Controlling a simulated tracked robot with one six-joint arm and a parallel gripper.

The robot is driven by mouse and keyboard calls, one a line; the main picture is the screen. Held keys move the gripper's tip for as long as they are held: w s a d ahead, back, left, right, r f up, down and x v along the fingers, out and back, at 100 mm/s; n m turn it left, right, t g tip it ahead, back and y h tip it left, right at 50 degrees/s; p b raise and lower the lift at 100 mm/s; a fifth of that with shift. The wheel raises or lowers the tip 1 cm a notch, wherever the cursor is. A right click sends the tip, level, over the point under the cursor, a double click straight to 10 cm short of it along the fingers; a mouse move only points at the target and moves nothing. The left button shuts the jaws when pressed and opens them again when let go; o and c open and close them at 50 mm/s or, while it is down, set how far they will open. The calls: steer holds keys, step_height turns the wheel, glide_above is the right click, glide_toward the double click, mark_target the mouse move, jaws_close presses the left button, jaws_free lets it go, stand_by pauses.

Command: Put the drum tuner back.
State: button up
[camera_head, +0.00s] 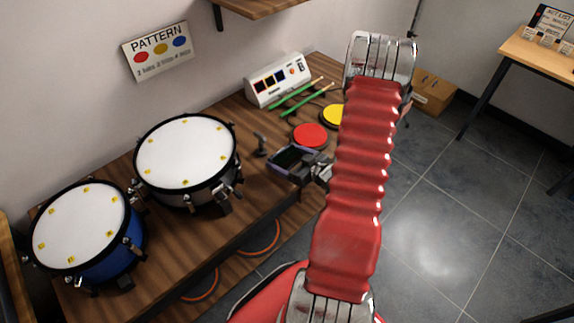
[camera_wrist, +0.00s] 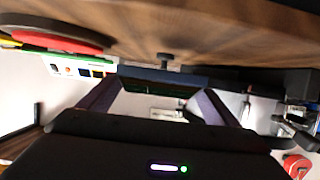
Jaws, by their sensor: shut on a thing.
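My gripper (camera_head: 284,159) is low over the wooden bench, between the near drum and the red pad. Its two fingers reach forward in the wrist view (camera_wrist: 158,82). They are shut on a dark, bar-like thing (camera_wrist: 185,77), which I take to be the drum tuner; it spans the fingertips and has a green strip along one edge. Its full shape is partly hidden by the fingers. A small black upright piece (camera_head: 261,144) stands on the bench just beyond the fingertips, and a dark knob shows behind the bar in the wrist view (camera_wrist: 165,59).
Two drums (camera_head: 186,152) (camera_head: 82,226) stand to the left on the bench (camera_head: 240,116). A red pad (camera_head: 310,135), a yellow pad (camera_head: 333,115), green sticks (camera_head: 296,96) and a white drum machine (camera_head: 278,80) lie to the right. A pattern sign (camera_head: 158,50) hangs above.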

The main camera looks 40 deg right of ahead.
mark_target(286, 166)
steer(key=shift+f, duration=2.05)
steer(key=o, duration=1)
steer(key=shift+f, duration=0.1)
steer(key=shift+o, duration=0.2)
steer(key=shift+s, duration=0.1)
steer(key=v, duration=1.2)
